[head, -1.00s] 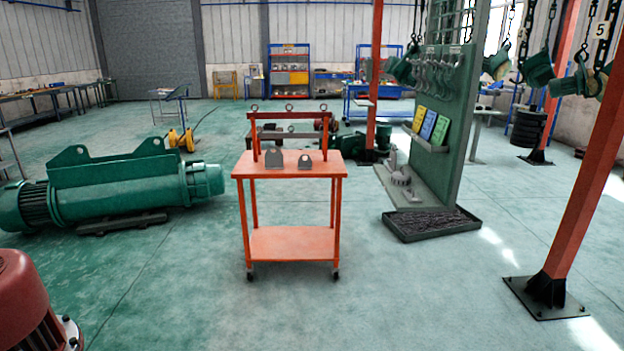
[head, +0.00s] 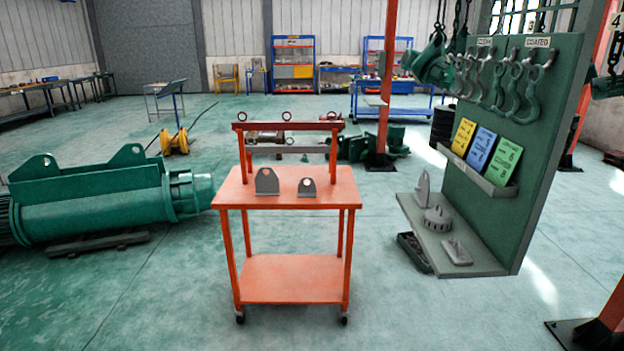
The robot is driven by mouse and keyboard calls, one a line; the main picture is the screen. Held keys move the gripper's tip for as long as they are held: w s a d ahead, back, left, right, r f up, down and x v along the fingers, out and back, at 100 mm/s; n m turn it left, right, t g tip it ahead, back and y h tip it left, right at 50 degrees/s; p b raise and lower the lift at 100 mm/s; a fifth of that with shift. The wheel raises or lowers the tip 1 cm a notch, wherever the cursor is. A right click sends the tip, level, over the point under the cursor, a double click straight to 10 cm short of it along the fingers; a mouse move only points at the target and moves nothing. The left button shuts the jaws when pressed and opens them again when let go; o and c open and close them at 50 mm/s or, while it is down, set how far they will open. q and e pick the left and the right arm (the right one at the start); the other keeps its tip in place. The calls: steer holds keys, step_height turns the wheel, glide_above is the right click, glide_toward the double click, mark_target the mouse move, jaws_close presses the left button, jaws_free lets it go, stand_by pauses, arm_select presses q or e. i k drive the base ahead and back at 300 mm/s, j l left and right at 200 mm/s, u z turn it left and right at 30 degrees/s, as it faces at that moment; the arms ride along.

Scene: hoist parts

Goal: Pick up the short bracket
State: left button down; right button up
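Two grey brackets, each with a hole near its rounded top, stand upright on the top of the orange cart (head: 232,196). The left one is the taller bracket (head: 267,182). The right one is the short bracket (head: 307,188), lower in height, with a clear gap between them. Both stand apart from my body, ahead of me. Neither of my grippers shows in the head view.
An orange frame with rings (head: 288,125) rises behind the brackets. A green hoist (head: 95,210) lies on the floor at left. A green hook board (head: 520,150) with a shelf stands at right. The floor before the cart is clear.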

mark_target(309, 190)
steer(key=i, duration=1.4)
